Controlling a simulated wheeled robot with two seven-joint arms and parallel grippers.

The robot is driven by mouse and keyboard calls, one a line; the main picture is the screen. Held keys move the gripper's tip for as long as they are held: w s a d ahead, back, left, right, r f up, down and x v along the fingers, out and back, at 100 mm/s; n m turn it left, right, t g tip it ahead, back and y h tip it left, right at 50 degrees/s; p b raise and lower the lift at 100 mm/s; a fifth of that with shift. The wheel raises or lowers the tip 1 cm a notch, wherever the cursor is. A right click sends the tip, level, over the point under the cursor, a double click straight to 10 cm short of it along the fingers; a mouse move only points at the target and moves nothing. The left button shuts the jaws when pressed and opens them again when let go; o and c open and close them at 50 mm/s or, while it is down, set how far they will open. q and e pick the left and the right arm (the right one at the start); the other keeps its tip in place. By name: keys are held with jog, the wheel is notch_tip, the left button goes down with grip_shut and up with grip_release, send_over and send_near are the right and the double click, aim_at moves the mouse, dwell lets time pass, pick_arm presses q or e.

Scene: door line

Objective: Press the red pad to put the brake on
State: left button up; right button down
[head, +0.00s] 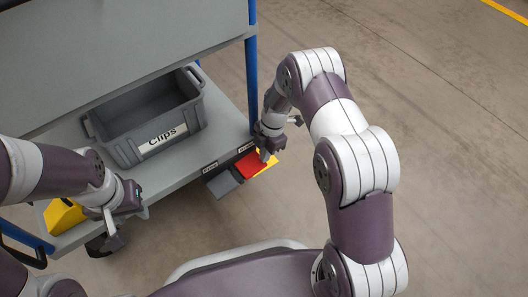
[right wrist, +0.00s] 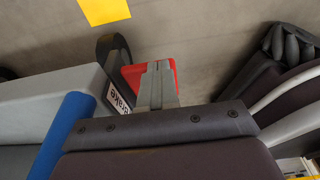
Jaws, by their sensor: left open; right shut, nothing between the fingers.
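The red pad (head: 249,166) sticks out low at the cart's near edge, beside a grey pad (head: 223,184). In the right wrist view the red pad (right wrist: 132,76) shows behind my fingers, next to a label reading "brake" (right wrist: 120,97). My right gripper (head: 265,156) is shut and empty, its tips at the far right part of the red pad. The fingers (right wrist: 158,66) hide part of the pad; I cannot tell whether they touch it. My left gripper (head: 114,238) is open and empty near the cart's front left corner.
The grey cart has blue posts (head: 252,75) and a lower shelf (head: 182,178) holding a grey bin (head: 145,120) labelled "Clips". A yellow patch (head: 267,160) lies by the red pad. A black caster (head: 98,246) stands at the front left. The floor to the right is clear.

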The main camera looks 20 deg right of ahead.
jog(key=shift+w+d+f, duration=0.1)
jog(key=shift+d+f, duration=0.2)
jog(key=shift+f, duration=0.4)
jog(key=shift+w+d+f, duration=0.1)
jog(key=shift+d+f, duration=0.15)
jog(key=shift+f, duration=0.4)
jog(key=shift+w+d+f, duration=0.1)
jog(key=shift+d+f, duration=0.2)
jog(key=shift+f, duration=0.4)
jog(key=shift+f, duration=0.1)
